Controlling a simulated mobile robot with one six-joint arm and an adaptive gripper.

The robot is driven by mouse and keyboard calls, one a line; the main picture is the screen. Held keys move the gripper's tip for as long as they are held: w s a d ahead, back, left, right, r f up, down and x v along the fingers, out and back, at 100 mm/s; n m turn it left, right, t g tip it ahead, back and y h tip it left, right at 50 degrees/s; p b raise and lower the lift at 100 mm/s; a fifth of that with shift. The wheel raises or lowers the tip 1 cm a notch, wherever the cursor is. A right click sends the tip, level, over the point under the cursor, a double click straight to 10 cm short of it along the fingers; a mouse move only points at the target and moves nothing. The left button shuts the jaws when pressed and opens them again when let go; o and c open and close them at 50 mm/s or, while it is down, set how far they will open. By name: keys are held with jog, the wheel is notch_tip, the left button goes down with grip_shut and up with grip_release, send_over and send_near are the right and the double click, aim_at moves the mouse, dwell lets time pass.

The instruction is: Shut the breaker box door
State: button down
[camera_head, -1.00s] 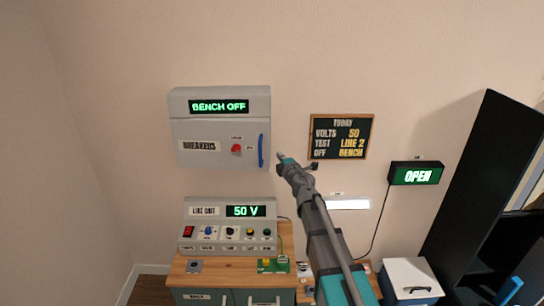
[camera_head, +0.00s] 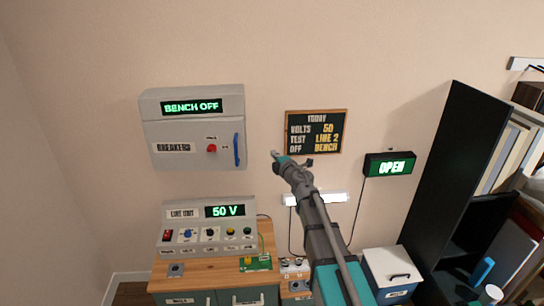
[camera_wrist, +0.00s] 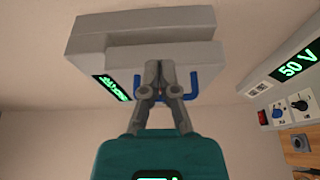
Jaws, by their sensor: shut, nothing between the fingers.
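The grey breaker box (camera_head: 193,104) hangs on the wall at the left in the head view, with a green "BENCH OFF" display on top. Its door (camera_head: 190,135) sits flush against the box, looking shut, with a "BREAKERS" label, a red knob (camera_head: 211,149) and a blue handle (camera_head: 237,150) at its right edge. My gripper (camera_head: 278,158) is shut and empty, to the right of the handle and apart from it. In the wrist view, the box (camera_wrist: 150,35) and blue handle (camera_wrist: 192,84) show beyond my gripper (camera_wrist: 160,66), which partly hides the handle.
Below the box, a line unit (camera_head: 208,230) reading 50 V stands on a wooden bench (camera_head: 210,272). A chalkboard (camera_head: 316,132) and an OPEN sign (camera_head: 390,164) are on the wall to the right. A black shelf (camera_head: 440,170) stands further right. Bare wall lies between box and chalkboard.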

jog(key=shift+a, duration=0.1)
jog(key=s+a+m+t+h, duration=0.1)
jog(key=s+a+h, duration=0.3)
jog(key=s+a, duration=1)
jog(key=shift+s+a+m, duration=0.25)
jog(key=shift+a+m, duration=0.15)
jog(key=shift+m, duration=0.4)
jog(key=d+x, duration=0.2)
jog(key=x, duration=1.1)
jog(key=shift+w+d, duration=0.25)
jog(key=shift+d, duration=0.25)
